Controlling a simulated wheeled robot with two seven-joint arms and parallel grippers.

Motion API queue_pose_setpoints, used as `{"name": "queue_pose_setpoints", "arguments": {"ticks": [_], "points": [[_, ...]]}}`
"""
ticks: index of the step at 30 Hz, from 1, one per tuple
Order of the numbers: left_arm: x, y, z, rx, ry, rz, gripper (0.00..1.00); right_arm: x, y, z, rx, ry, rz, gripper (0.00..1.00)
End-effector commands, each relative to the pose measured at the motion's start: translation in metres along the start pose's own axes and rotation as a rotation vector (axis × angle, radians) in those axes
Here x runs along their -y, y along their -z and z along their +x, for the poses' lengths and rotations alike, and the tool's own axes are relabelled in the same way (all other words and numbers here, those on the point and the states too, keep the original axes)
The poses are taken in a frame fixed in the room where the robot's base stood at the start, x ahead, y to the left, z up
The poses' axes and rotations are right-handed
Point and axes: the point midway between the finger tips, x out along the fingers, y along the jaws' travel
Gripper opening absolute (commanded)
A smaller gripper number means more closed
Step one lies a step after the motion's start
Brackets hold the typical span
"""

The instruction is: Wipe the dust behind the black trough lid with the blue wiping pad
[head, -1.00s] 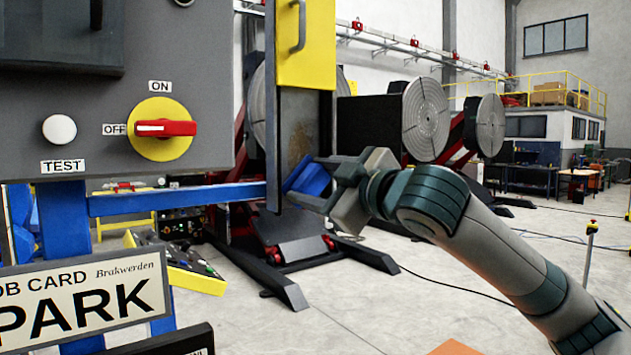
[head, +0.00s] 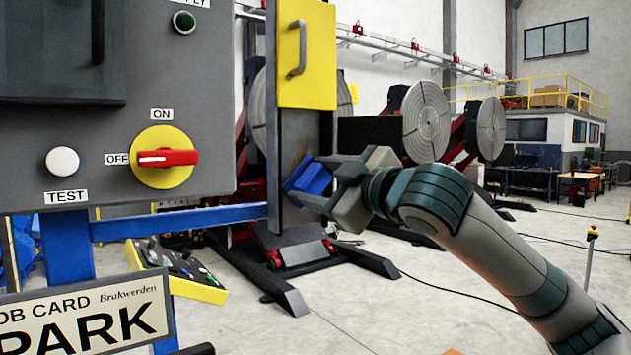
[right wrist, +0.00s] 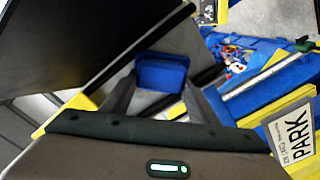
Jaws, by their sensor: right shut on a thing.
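The blue wiping pad (head: 308,182) is in my right gripper (head: 325,183), which is shut on it. In the right wrist view the pad (right wrist: 161,74) sits between the fingers. The pad is tilted in front of the narrow upright grey plate or channel (head: 293,128); whether it touches is unclear. A faint brownish dusty patch (head: 300,150) shows just above the pad, partly hidden by it. Above is a lid-like panel with a handle (head: 306,75); it looks yellow, not black. A large dark panel (right wrist: 75,45) fills the wrist view's upper left. My left gripper is out of view.
A grey control box (head: 120,135) with a red and yellow switch stands close at left. A blue beam (head: 180,222) runs below it towards the plate. A PARK job card (head: 95,320) is at lower left.

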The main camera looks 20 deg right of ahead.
Motion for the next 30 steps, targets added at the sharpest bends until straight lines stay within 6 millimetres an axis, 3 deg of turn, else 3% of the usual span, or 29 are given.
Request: {"name": "queue_pose_setpoints", "arguments": {"ticks": [19,30], "points": [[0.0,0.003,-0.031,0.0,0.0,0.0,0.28,-0.025,0.026,0.003,-0.001,0.0,0.001,0.3],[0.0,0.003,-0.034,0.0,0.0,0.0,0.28,-0.028,0.028,0.003,-0.001,0.0,0.0,0.3]]}}
